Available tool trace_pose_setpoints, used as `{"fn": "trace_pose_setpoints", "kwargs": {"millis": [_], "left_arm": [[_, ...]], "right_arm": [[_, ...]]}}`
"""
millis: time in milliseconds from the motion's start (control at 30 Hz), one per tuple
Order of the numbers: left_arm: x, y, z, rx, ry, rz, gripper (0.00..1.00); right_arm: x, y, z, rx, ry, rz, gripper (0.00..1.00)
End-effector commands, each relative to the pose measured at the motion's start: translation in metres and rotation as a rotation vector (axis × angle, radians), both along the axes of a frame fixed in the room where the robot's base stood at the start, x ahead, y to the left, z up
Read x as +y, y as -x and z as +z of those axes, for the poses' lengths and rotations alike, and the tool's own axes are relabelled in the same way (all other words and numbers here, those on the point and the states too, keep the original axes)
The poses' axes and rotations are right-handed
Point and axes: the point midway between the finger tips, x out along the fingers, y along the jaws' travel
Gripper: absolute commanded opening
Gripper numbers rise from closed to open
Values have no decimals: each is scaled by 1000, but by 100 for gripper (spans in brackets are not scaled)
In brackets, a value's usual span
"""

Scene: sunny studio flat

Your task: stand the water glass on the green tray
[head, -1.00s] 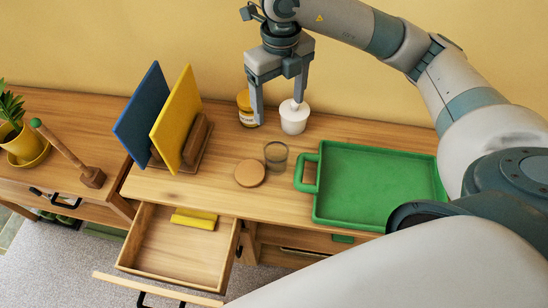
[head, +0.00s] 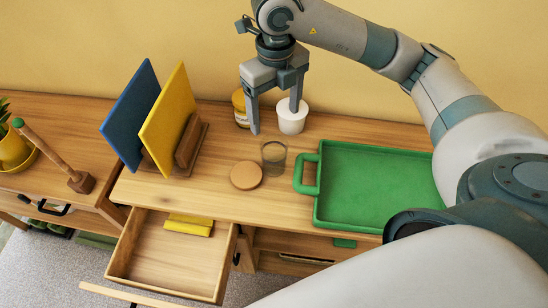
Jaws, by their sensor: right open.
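The water glass (head: 274,157) is a clear, greyish tumbler standing upright on the wooden worktop, between a round cork-coloured disc and the tray. The green tray (head: 375,188) lies to the right of the glass, with a raised rim and a handle at its left end. I see nothing on its visible part; my arm covers its right edge. My right gripper (head: 274,122) is open, pointing down, behind and above the glass. Its fingers are empty, with a white lidded cup and a yellow jar just behind them. My left gripper is not in the view.
The white cup (head: 292,117) and yellow jar (head: 241,108) stand by the wall. The round disc (head: 246,175) lies left of the glass. A rack holds a blue board (head: 139,115) and a yellow board (head: 168,120). Below, an open drawer (head: 165,260) holds a yellow item (head: 189,225).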

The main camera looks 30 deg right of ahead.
Motion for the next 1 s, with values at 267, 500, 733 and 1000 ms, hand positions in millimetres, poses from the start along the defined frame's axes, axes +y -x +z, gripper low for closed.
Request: {"fn": "trace_pose_setpoints", "kwargs": {"millis": [267,500,733,1000], "left_arm": [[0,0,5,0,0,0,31],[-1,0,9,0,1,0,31],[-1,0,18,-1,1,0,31],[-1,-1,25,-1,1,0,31]], "right_arm": [[0,1,-26,4,0,-1,75],[1,1,-54,4,-1,-1,75],[0,2,-84,7,1,-2,75],[0,0,-115,1,0,0,75]]}}
